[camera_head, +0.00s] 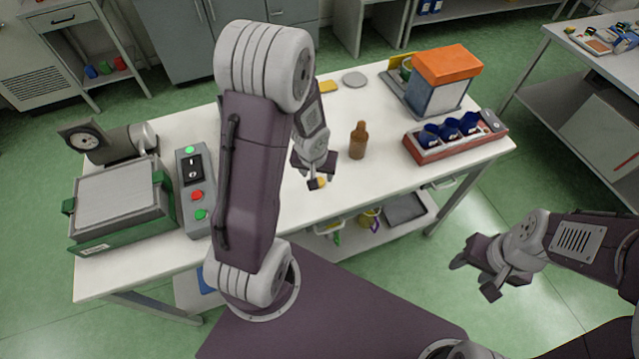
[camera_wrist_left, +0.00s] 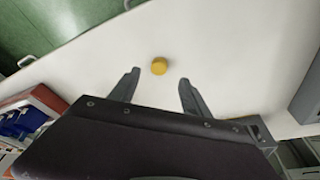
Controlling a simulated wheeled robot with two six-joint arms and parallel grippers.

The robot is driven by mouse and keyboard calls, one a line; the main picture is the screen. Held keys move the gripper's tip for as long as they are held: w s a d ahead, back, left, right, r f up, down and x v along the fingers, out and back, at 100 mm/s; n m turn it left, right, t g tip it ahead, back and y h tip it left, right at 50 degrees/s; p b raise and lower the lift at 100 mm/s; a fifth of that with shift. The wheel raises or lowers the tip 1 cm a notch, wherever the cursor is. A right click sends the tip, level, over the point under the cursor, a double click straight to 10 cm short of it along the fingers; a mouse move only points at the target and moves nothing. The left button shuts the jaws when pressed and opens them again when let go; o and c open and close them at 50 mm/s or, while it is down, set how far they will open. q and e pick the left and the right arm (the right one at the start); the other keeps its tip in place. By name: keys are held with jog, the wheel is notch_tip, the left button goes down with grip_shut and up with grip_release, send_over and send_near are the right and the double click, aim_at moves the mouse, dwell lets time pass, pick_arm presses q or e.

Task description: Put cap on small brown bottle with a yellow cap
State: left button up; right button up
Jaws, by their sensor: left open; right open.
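A small brown bottle (camera_head: 358,140) stands upright on the white table (camera_head: 290,215), its neck top bare. A small yellow cap (camera_head: 322,182) lies on the table near the front edge, partly hidden by my left gripper in the head view. My left gripper (camera_head: 318,176) is open and points down over the cap, to the left of the bottle. In the left wrist view the cap (camera_wrist_left: 159,66) shows whole, a little beyond the gap between the open fingertips (camera_wrist_left: 160,76), touching neither. My right gripper (camera_head: 474,277) is open and empty, off the table at the lower right.
A red tray with blue items (camera_head: 412,150) and an orange-topped machine (camera_head: 440,82) stand at the right. A switch box (camera_head: 193,195) and a green-framed machine (camera_head: 125,205) stand at the left. A grey disc (camera_head: 354,79) lies at the back. Table around the bottle is clear.

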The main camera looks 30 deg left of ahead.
aim_at(320, 181)
pick_arm(q)
jog(key=shift+b+x, duration=0.3)
jog(key=shift+x, duration=0.65)
jog(key=shift+w, duration=0.1)
jog(key=shift+f, duration=0.15)
jog(key=b+x, duration=0.2)
jog(key=x, duration=0.2)
jog(key=shift+w+b, duration=0.15)
jog(key=shift+b, duration=0.2)
jog(key=shift+w+a+f, duration=0.1)
jog(key=shift+w+f, duration=0.1)
jog(key=shift+f, duration=0.2)
jog(key=shift+r, duration=0.1)
pick_arm(e)
notch_tip(320, 181, down, 4)
jog(key=shift+w+f, duration=0.1)
jog(key=shift+f, duration=0.05)
pick_arm(q)
jog(key=shift+s, duration=0.1)
grip_shut()
